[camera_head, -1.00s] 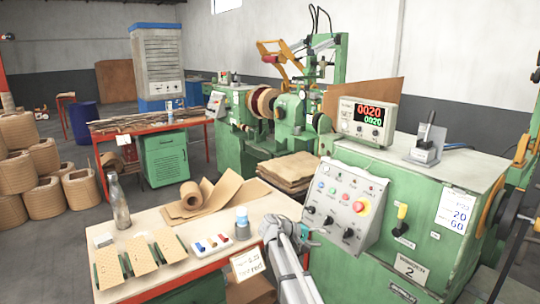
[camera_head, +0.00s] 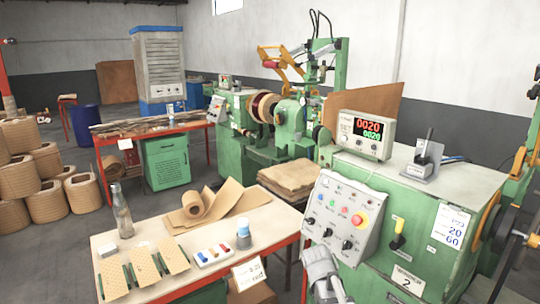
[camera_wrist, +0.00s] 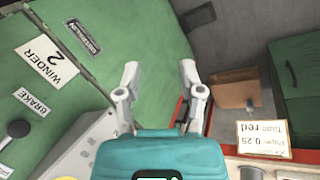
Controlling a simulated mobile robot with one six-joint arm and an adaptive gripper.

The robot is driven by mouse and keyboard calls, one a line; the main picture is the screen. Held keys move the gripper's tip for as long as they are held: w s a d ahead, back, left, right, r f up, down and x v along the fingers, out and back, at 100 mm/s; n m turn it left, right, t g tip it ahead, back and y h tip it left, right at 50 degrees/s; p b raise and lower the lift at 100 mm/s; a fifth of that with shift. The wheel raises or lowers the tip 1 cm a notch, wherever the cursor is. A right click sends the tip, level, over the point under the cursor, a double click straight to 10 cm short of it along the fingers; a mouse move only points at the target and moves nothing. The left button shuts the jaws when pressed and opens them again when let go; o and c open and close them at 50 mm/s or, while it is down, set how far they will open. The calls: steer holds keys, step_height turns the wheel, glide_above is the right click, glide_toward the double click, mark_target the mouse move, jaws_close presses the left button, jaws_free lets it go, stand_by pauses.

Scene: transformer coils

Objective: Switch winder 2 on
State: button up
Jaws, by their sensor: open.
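Winder 2 is the green machine at the right, with a "WINDER 2" plate (camera_head: 408,281) on its front, which also shows in the wrist view (camera_wrist: 46,60). Its sloped grey control panel (camera_head: 322,226) carries small coloured buttons, black knobs and a red mushroom button (camera_head: 357,220) on yellow. The wrist view shows a "BRAKE" label (camera_wrist: 32,102) beside a black knob. My gripper (camera_wrist: 160,76) is open and empty, fingers apart, near the machine's green front. In the head view my arm is below the panel, fingertips unclear.
A counter (camera_head: 367,135) on winder 2 shows lit red and green digits. A worktable (camera_head: 150,236) at the left holds a bottle, paper roll, cards and a tray of coloured pieces. A price-like card (camera_wrist: 263,139) hangs at its edge. Another green winder stands behind.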

steer(key=s+a+r+m+y+p, duration=0.1)
steer(key=s+y, duration=0.3)
steer(key=s, duration=0.4)
steer(key=shift+s+a+r+p, duration=0.15)
steer(key=shift+a+r+p, duration=0.1)
steer(key=shift+a+p, duration=0.5)
steer(key=shift+a, duration=0.2)
